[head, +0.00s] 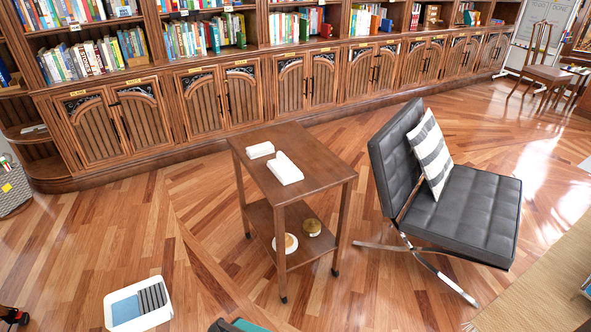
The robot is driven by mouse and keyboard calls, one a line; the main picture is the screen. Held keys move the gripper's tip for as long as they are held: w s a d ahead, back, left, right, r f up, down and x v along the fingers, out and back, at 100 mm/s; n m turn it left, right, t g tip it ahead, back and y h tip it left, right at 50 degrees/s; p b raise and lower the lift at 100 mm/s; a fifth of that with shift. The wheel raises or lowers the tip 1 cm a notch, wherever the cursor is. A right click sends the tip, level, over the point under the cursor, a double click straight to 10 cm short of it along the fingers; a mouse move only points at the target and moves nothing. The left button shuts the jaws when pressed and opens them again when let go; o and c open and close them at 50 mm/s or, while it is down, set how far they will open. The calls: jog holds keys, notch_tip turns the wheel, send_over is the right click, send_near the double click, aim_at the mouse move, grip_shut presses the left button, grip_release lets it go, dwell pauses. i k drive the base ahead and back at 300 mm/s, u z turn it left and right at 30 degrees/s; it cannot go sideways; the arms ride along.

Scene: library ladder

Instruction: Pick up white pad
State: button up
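Two white block-like things lie apart on the top of a brown wooden cart (320,172). The smaller, flatter one (260,150) is near the back left edge. The larger one (285,168) is close to the middle and has a raised part on it. I cannot tell for sure which of them is the white pad. Nothing covers either one. I cannot make out my gripper in this view.
A black chair (465,212) stands close on the right. A white bin (138,305) is on the floor. Bookcases (205,100) line the back.

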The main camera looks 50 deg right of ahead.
aim_at(286, 172)
jog(key=u, duration=0.1)
jog(key=i, duration=0.95)
jog(key=z, duration=0.05)
